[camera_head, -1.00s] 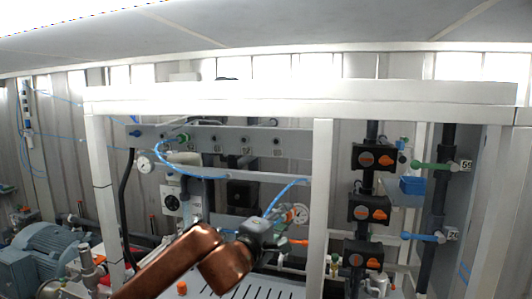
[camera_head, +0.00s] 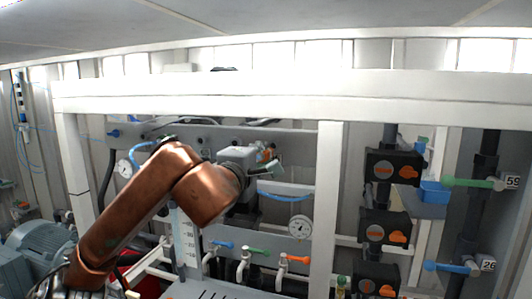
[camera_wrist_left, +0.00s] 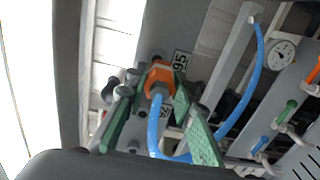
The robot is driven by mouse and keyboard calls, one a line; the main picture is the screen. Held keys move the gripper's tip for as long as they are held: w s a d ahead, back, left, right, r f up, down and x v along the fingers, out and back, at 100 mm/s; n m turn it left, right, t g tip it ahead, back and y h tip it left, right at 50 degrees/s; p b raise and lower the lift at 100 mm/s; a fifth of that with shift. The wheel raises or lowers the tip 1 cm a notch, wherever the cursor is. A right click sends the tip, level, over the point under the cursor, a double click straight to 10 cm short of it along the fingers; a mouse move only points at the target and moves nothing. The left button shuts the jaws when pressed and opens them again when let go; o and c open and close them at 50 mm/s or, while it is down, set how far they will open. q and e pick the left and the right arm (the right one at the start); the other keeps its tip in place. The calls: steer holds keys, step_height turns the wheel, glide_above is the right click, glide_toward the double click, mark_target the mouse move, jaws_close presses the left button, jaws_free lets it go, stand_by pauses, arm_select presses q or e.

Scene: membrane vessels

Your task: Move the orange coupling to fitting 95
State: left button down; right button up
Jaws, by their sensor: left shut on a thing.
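The orange coupling (camera_wrist_left: 158,78) sits between the green fingers of my left gripper (camera_wrist_left: 158,92) in the left wrist view, with a blue hose (camera_wrist_left: 154,125) running from it. My left gripper is shut on it. A label reading 95 (camera_wrist_left: 180,60) is on the grey panel just beside the coupling. Fitting 95 itself is hidden behind the coupling and fingers, so I cannot tell whether they touch. In the head view my left gripper (camera_head: 268,168) is up at the grey panel, with a bit of the orange coupling (camera_head: 271,153) showing. My right gripper is not in view.
A second label (camera_wrist_left: 165,111) lies partly behind the fingers. The blue hose loops up to the upper right, near a gauge (camera_wrist_left: 283,51). In the head view, a white frame post (camera_head: 326,210), a gauge (camera_head: 300,226) and several coloured-handled valves (camera_head: 243,257) are near the arm.

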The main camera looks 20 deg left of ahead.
mark_target(268, 150)
arm_select(q)
steer(key=shift+s+a+r, duration=0.1)
steer(key=shift+s+r, duration=0.05)
steer(key=shift+s, duration=0.2)
steer(key=shift+s+r, duration=0.1)
steer(key=shift+s, duration=0.2)
steer(key=w+p, duration=0.1)
steer(key=w, duration=0.2)
steer(key=shift+w+p, duration=0.15)
steer(key=shift+p, duration=0.2)
steer(key=shift+w+p, duration=0.35)
steer(key=shift+w, duration=1)
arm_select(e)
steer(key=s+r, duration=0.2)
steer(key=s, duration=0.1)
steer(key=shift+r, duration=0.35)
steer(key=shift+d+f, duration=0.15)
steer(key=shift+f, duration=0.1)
arm_select(q)
steer(key=shift+y, duration=0.3)
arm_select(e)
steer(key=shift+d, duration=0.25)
